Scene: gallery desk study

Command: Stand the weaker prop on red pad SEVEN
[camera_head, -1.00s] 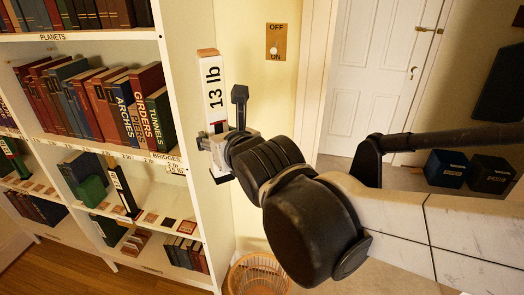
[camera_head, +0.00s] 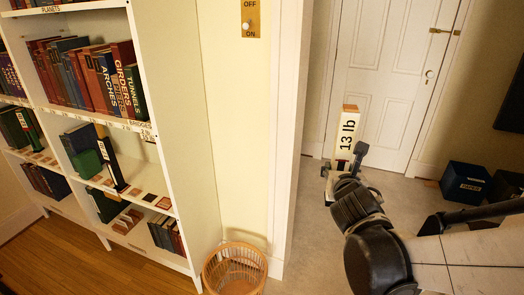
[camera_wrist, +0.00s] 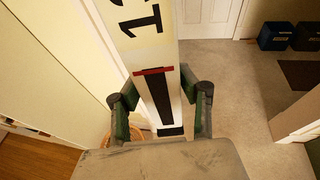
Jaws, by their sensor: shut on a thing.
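A white upright prop marked "13 lb" (camera_head: 346,136) with a brown top is held in my gripper (camera_head: 336,180), in front of the doorway. In the wrist view the prop (camera_wrist: 150,35) stands between the two fingers, with a red band and a black strip on its lower part. My gripper (camera_wrist: 160,105) is shut on it. Small reddish and brown square pads (camera_head: 163,203) lie on a bookcase shelf; their markings are too small to read. A dark, tall piece with a pale marking (camera_head: 112,165) leans on that shelf beside green books.
The white bookcase (camera_head: 175,130) stands at left, its upper shelves full of books. A wicker wastebasket (camera_head: 235,270) is on the floor by the wall. A white door (camera_head: 385,80) and dark boxes (camera_head: 465,182) are behind. The carpet around the prop is clear.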

